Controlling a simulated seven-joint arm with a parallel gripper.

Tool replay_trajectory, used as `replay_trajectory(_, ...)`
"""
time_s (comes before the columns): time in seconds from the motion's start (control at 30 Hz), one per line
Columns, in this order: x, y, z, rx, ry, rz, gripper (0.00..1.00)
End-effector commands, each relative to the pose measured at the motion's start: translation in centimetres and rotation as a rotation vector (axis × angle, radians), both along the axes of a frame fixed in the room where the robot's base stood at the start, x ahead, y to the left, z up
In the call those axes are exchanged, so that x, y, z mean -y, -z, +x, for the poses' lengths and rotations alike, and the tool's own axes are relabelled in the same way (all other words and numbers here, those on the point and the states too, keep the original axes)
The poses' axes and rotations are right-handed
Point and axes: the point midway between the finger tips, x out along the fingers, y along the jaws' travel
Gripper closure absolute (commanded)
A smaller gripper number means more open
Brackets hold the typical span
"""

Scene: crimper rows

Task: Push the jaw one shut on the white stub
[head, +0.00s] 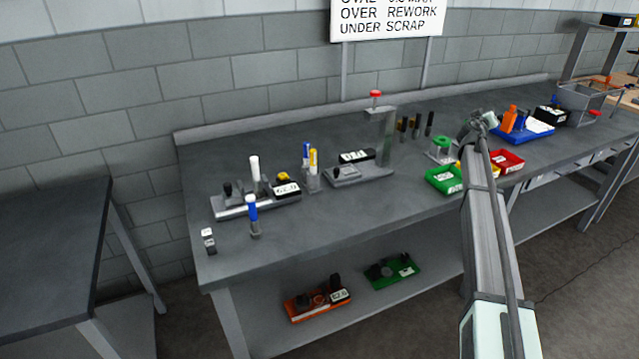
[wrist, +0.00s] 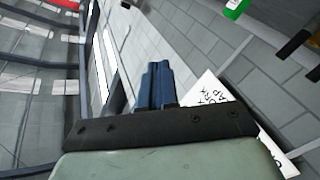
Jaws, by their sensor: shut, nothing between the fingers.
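A white upright stub (head: 254,169) stands on a light-based device (head: 235,208) at the left of the bench, in the head view. Beside the stub are a black knob and a dark block with a white number display (head: 286,189). The jaw is too small to make out, so I cannot tell its state. My gripper (wrist: 160,84) shows in the wrist view with its blue fingers together and nothing between them. In the head view my arm's end is over the bench's right part, well away from the device.
A blue-and-white marker-like piece (head: 253,216) stands in front of the device. A clear holder with blue and yellow pieces (head: 311,170), a grey gauge (head: 360,173), and green (head: 444,180) and red (head: 507,161) bins stand to the right. The bench's front middle is bare.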

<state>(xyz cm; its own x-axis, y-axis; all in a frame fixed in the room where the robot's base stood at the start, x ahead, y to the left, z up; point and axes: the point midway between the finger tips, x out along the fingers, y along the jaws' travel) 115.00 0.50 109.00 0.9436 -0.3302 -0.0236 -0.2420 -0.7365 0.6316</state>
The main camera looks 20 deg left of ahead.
Motion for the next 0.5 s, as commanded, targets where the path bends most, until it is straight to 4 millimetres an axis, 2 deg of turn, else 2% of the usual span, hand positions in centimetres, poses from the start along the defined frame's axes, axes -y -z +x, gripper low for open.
replay_trajectory(0.03,-3.5,-2.5,0.4,0.021,-0.007,-0.033,1.0)
replay_trajectory(0.17,-11.1,-8.3,0.1,0.079,-0.008,-0.114,1.0)
replay_trajectory(0.3,-19.3,-13.8,-1.5,0.141,-0.007,-0.2,1.0)
replay_trajectory(0.4,-24.9,-16.6,-3.3,0.17,0.002,-0.267,1.0)
replay_trajectory(0.5,-30.1,-17.9,-5.4,0.176,0.011,-0.34,1.0)
